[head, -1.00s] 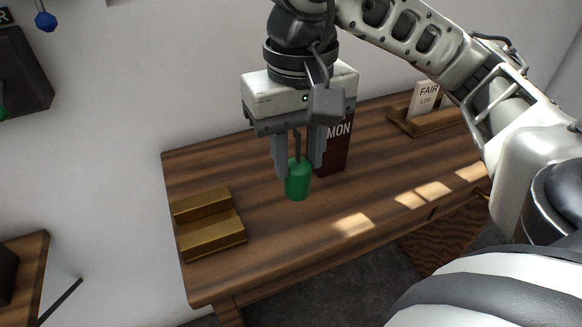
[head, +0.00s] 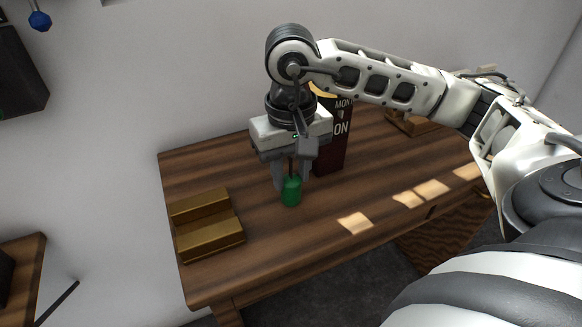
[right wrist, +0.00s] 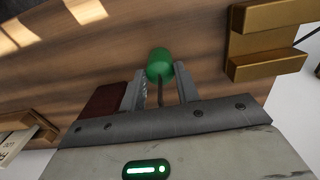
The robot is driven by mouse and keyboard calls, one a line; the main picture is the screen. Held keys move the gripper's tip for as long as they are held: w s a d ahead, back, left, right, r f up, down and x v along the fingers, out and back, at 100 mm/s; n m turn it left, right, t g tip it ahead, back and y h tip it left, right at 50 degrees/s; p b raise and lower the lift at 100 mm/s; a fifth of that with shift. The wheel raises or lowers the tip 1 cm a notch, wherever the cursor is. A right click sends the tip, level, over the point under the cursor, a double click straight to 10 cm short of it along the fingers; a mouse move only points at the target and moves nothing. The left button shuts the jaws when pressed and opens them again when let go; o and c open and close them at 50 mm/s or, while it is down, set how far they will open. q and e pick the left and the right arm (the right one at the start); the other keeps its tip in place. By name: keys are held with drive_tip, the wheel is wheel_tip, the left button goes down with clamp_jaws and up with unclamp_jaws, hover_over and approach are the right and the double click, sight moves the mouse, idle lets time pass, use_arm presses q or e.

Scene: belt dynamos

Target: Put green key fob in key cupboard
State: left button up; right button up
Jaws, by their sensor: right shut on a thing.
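The green key fob (head: 291,192) is a green cylinder with a thin dark stem; it hangs upright below my right gripper (head: 291,178), which is shut on the stem. In the right wrist view the green body (right wrist: 160,65) shows just beyond the fingertips (right wrist: 161,92). The fob is low over the wooden desk; I cannot tell whether it touches the top. A dark box (head: 20,75) on the wall at the far left may be the key cupboard; it is cut off by the frame edge. My left gripper is not in view.
A brass stepped block (head: 210,238) stands on the desk's (head: 260,245) left end. A dark red box (head: 332,145) stands just behind and right of my gripper. A wooden holder (head: 410,123) is at the back right. A blue ball (head: 40,21) hangs on the wall.

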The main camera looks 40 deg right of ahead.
drive_tip(key=shift+f, duration=0.2)
drive_tip(key=o, duration=1)
drive_tip(key=shift+o, duration=0.2)
drive_tip(key=shift+r, duration=0.1)
